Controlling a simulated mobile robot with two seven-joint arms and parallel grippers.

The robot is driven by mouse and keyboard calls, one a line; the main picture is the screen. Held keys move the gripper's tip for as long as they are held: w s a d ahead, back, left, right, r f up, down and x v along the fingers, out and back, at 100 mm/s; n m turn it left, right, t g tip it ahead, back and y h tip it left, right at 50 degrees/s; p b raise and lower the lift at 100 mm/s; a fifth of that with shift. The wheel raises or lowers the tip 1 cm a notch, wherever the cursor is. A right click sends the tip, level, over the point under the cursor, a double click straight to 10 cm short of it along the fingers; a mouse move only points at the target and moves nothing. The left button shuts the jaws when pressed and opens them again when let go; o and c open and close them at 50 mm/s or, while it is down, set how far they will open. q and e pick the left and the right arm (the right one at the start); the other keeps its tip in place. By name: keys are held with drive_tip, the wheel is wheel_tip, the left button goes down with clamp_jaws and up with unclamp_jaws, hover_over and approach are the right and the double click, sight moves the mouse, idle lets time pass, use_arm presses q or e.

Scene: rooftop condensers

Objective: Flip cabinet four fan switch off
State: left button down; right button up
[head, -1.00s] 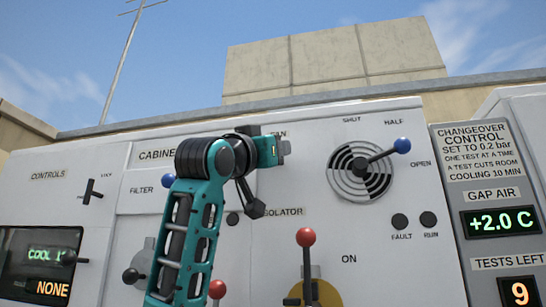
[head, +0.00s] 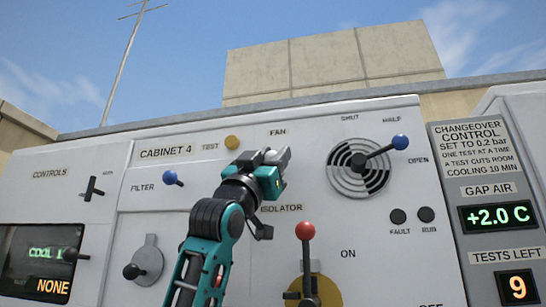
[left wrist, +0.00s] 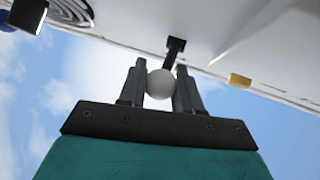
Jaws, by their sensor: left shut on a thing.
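The cabinet 4 panel (head: 165,229) is white, with a "CABINET 4" label. The fan switch is a black lever with a white ball knob (left wrist: 160,84), under the "FAN" label (head: 278,132). My left gripper (head: 277,160) is at this switch in the head view. In the left wrist view my left gripper (left wrist: 160,80) has its two fingers on either side of the white knob, shut on it. The lever (left wrist: 175,47) runs from the knob to a dark mount on the panel. In the head view the gripper hides most of the switch. My right gripper is not in view.
A yellow test button (head: 232,142) and blue filter knob (head: 170,177) are left of the gripper. A round vent with a blue-knobbed lever (head: 400,142) is to the right. The red-knobbed isolator lever (head: 305,230) stands below. A changeover display (head: 500,216) is far right.

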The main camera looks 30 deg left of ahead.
use_arm(q)
drive_tip(key=c, duration=0.8)
unclamp_jaws()
drive_tip(key=shift+s+f, duration=0.25)
drive_tip(key=shift+f, duration=0.15)
drive_tip(key=b+v, duration=0.3)
drive_tip(key=v, duration=0.9)
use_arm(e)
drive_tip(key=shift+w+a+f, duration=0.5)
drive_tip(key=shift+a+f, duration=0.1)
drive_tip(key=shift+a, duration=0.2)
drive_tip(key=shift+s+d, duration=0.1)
